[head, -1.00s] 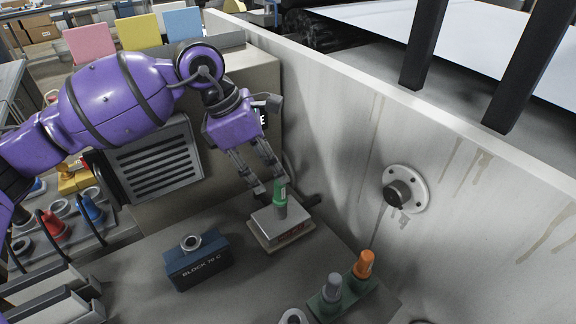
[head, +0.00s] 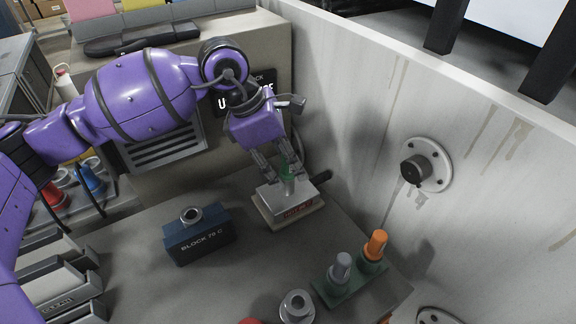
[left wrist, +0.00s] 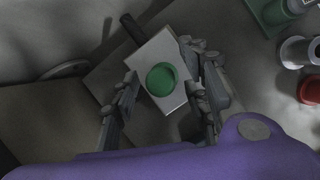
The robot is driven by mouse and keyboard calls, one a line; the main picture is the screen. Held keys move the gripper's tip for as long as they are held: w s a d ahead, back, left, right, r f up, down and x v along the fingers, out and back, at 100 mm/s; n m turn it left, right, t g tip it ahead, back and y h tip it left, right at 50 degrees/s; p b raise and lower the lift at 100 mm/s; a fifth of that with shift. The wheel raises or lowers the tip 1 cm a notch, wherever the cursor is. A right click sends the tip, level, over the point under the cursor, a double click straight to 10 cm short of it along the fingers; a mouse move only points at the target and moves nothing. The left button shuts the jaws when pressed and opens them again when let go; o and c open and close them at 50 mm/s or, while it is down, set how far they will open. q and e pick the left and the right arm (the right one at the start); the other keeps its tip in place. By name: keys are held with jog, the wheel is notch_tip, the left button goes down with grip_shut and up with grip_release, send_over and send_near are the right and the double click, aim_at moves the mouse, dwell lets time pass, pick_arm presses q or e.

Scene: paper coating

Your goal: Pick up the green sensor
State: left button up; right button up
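The green sensor (head: 287,168) stands upright on a small pale block with a red label (head: 292,211), near the wall. In the left wrist view the sensor is a round green top (left wrist: 161,79) over the pale block (left wrist: 160,47). My left gripper (head: 283,174) points down at the sensor, its fingers partly covering it in the head view. In the left wrist view the open fingers (left wrist: 161,72) stand on both sides of the sensor, with a visible gap on each side. My right gripper is not in view.
A blue block marked "BLOCK 70 C" (head: 198,241) stands to the left. A green holder (head: 350,283) with a grey piece (head: 341,267) and an orange piece (head: 375,245) stands to the right. A pale wall (head: 380,130) with a round flange (head: 426,165) rises behind.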

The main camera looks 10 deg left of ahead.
pick_arm(q)
grip_shut()
jog(key=shift+r, duration=0.1)
